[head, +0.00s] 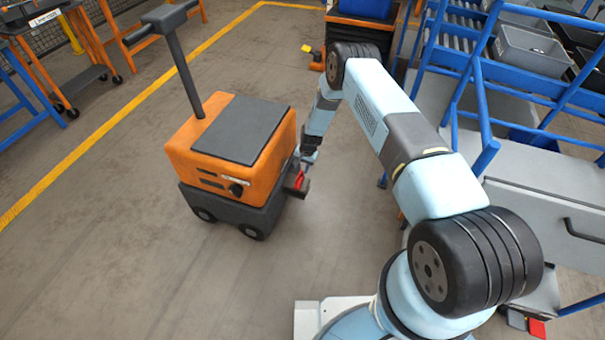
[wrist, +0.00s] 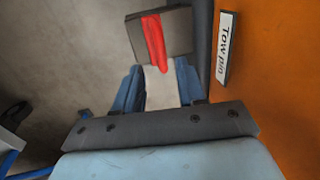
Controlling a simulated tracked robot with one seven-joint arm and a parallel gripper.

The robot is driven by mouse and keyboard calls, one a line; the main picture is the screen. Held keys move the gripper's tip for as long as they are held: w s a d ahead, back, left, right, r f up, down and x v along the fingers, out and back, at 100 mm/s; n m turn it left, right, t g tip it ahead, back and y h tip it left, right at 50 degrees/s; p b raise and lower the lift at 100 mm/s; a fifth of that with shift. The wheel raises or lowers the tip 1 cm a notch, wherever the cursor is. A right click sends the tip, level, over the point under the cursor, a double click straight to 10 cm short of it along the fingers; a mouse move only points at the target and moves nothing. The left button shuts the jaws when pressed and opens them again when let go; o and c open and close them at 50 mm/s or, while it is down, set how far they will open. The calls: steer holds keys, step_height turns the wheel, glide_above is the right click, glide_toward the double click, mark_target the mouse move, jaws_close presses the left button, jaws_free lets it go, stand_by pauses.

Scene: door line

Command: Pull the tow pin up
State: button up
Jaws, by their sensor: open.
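The red tow pin (head: 299,180) is at the dark hitch block (head: 303,189) on the right side of the orange tow cart (head: 215,165). In the wrist view the red pin (wrist: 154,42) lies across the face of the grey block (wrist: 179,30), its lower end close to the gap between my fingers. My gripper (head: 308,157) is open, right beside the hitch; its two blue fingers also show in the wrist view (wrist: 159,74). Nothing is seen gripped. I cannot tell whether the fingers touch the pin. A white label (wrist: 226,48) reading "Tow pin" is on the orange body.
The cart's upright black handle (head: 178,65) rises at its back left. A blue rack with grey bins (head: 530,48) and a grey cabinet (head: 550,225) stand to the right. Floor in front of the cart is clear. A yellow line (head: 110,122) runs on the left.

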mark_target(300, 175)
steer(key=shift+w+a+f, duration=0.1)
steer(key=shift+a+f, duration=0.05)
steer(key=shift+f, duration=0.75)
steer(key=shift+w+a+f, duration=0.1)
steer(key=shift+a+f, duration=0.1)
steer(key=shift+f, duration=0.7)
steer(key=shift+a+f, duration=0.15)
steer(key=shift+f, duration=0.75)
jaws_close()
